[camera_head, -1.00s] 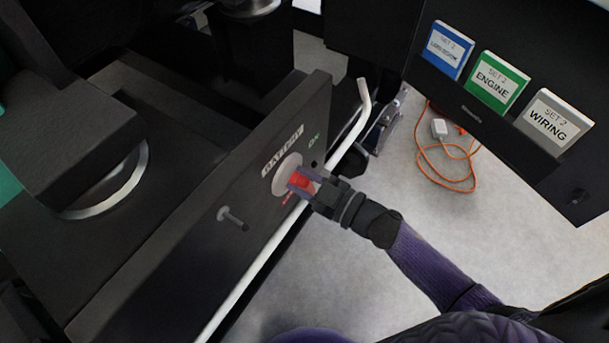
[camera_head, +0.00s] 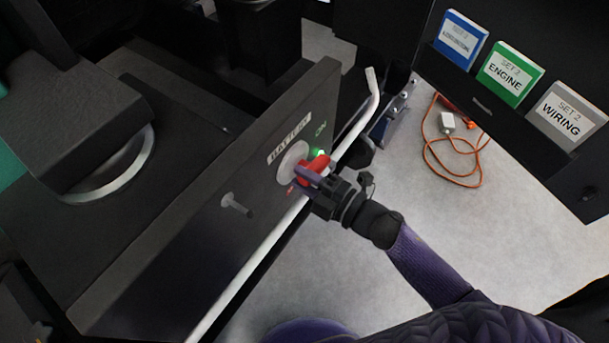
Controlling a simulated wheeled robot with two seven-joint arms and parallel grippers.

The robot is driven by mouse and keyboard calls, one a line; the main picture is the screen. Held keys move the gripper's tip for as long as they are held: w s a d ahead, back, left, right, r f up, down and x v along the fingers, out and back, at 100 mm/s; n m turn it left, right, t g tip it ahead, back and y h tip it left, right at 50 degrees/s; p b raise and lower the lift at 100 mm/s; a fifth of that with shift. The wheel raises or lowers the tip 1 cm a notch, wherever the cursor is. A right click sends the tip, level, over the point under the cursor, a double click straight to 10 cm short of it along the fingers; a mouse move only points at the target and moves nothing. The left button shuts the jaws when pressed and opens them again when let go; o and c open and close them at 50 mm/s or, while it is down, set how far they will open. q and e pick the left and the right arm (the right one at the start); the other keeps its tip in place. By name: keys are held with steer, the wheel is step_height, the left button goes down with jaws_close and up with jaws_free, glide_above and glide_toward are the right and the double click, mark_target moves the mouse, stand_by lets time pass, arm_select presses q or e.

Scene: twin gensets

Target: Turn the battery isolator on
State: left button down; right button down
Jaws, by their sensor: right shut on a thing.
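The battery isolator has a red handle (camera_head: 315,166) on a pale round plate (camera_head: 293,160), mounted on a dark panel under a "BATTERY" label (camera_head: 289,138). The handle points up and to the right, toward the green "ON" mark (camera_head: 321,129). A green lit spot (camera_head: 319,153) shows beside it. My right gripper (camera_head: 308,177) is shut on the red handle and hides part of it. A small red mark sits below the plate. My left gripper is not in view.
A grey peg (camera_head: 236,205) sticks out of the panel left of the isolator. A white rail (camera_head: 262,255) runs along the panel's front. Blue, green and grey binders (camera_head: 510,74) stand at upper right. An orange cable (camera_head: 454,172) lies on the floor.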

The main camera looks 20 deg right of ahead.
steer(key=shift+d+f+n, duration=0.15)
steer(key=shift+f+n, duration=0.3)
steer(key=shift+n, duration=0.45)
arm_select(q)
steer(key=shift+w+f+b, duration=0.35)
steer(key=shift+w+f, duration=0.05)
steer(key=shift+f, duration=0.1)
arm_select(e)
steer(key=shift+n, duration=0.6)
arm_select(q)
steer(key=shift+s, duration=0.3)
arm_select(e)
steer(key=shift+w, duration=0.1)
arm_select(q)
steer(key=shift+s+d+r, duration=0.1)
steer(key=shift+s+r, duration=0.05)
arm_select(e)
steer(key=shift+c, duration=2.2)
jaws_free()
steer(key=shift+d+r, duration=0.1)
arm_select(q)
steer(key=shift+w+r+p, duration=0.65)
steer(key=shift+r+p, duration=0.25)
steer(key=shift+p, duration=0.2)
arm_select(e)
steer(key=v, duration=1)
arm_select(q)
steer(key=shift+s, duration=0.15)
